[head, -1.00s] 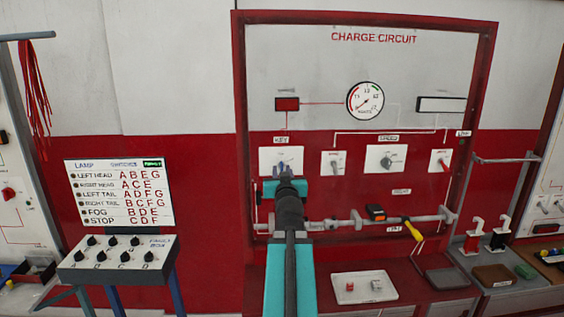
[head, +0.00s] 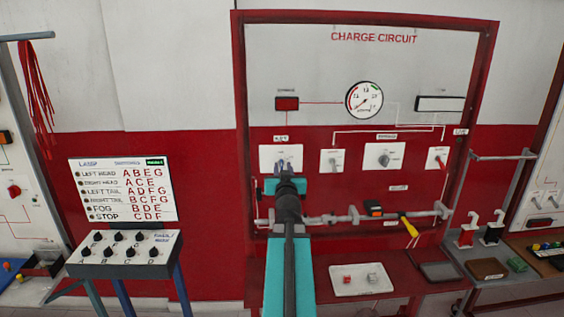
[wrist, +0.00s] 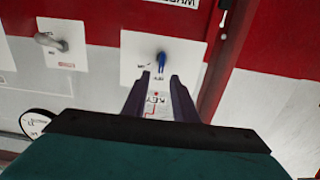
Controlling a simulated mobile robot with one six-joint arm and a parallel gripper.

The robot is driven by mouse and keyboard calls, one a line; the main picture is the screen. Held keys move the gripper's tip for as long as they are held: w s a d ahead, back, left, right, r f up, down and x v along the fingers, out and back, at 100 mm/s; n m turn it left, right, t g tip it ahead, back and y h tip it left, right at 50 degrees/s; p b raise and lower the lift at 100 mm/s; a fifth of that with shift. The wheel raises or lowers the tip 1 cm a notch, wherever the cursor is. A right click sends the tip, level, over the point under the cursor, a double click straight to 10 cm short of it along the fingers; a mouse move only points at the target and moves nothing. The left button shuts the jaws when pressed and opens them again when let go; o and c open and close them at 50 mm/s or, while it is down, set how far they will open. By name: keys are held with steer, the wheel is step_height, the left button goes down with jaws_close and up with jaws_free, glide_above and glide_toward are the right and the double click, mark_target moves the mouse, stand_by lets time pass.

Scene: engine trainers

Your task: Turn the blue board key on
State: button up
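The blue key (wrist: 161,59) stands on a white plate (wrist: 141,52) on the red board in the wrist view, which shows the board upside down. My gripper (wrist: 158,76) is open, its two dark fingers apart with the KEY label showing between them. The key is just beyond the fingertips and roughly centred between them. I cannot tell whether a finger touches it. In the head view my gripper (head: 284,164) is in front of the key's plate (head: 266,155) at the left of the charge circuit board, and mostly hides the key.
The board also bears a gauge (head: 364,100), a red lamp (head: 287,104) and more switches (head: 384,156). A pipe (head: 342,217) runs below my gripper, with a yellow-handled tool (head: 408,226) by it. A switch box (head: 125,254) stands at left.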

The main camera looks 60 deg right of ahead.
steer(key=shift+p+x, duration=0.35)
steer(key=shift+x, duration=1.75)
jaws_close()
